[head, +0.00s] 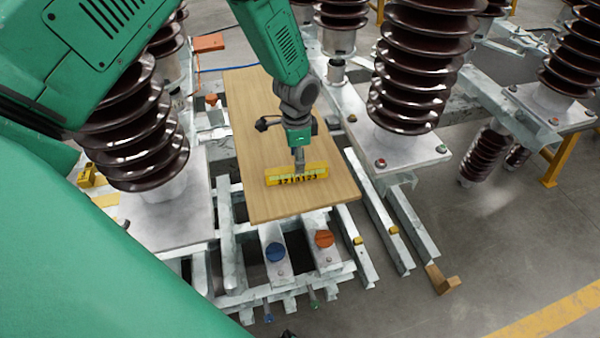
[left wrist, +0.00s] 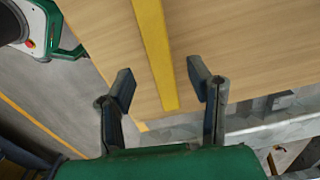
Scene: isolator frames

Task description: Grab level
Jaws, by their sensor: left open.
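The level (head: 296,176) is a yellow bar lying on a wooden board (head: 250,130), near the board's front edge. In the left wrist view the level (left wrist: 156,50) runs as a long yellow strip up the picture, and its near end lies between my fingers. My left gripper (head: 299,163) comes down over the level's middle in the head view. In the left wrist view the left gripper (left wrist: 160,88) is open, with one finger on each side of the level and a gap on both sides. Whether the fingers touch the board cannot be told. My right gripper is not in view.
Brown ribbed insulators (head: 422,60) stand on metal plates on both sides of the board. Metal rails (head: 385,215) and a frame with a blue knob (head: 275,252) and an orange knob (head: 324,239) lie in front. Open grey floor (head: 470,250) is at right.

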